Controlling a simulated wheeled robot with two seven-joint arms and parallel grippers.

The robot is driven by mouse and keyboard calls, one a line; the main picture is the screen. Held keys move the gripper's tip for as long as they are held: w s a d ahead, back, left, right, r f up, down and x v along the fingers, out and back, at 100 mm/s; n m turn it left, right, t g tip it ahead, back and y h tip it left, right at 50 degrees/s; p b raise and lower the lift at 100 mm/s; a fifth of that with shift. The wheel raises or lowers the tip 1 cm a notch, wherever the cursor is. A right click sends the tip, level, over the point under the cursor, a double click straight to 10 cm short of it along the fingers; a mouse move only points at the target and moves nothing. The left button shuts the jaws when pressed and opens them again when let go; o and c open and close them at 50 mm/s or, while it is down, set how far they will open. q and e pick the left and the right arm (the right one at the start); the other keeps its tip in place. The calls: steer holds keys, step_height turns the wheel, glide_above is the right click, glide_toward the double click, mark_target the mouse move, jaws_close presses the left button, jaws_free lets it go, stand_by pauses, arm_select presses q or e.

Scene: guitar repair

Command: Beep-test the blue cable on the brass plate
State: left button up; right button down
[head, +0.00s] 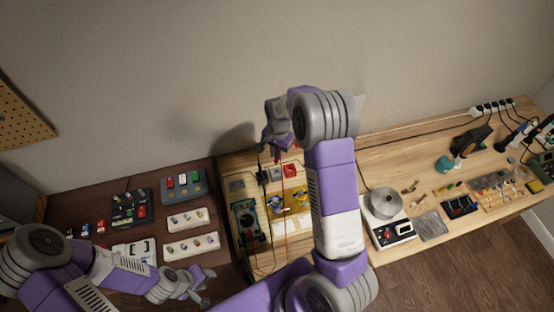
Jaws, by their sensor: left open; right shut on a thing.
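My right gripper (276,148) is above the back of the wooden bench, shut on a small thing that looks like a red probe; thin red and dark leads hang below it. A green and black meter (246,221) lies on the bench, lower left of this gripper. A yellow, brass-like plate (288,211) lies right of the meter, partly hidden by my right arm. A small blue coil (276,201), perhaps the blue cable, sits at its back edge; its ends are too small to make out. My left gripper (204,288) is open and empty, low at the front.
A dark table at left carries a switch box (184,184), a black button box (130,208) and white strips (191,244) of small parts. Right of my arm stand a scale with a round pan (386,203) and a grey mesh pad (432,226). A power strip (492,108) lies at the back right.

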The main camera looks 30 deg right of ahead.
steer(key=shift+r, duration=0.65)
steer(key=s+a+f+y, duration=0.1)
steer(key=s+a+f, duration=0.3)
steer(key=s, duration=0.5)
steer(key=shift+a+f+g+y, duration=0.3)
steer(key=shift+f+g+y, duration=0.1)
steer(key=shift+f, duration=1)
steer(key=shift+f+b, duration=0.55)
steer(key=shift+f, duration=0.05)
stand_by(2.1)
steer(key=shift+r, duration=0.15)
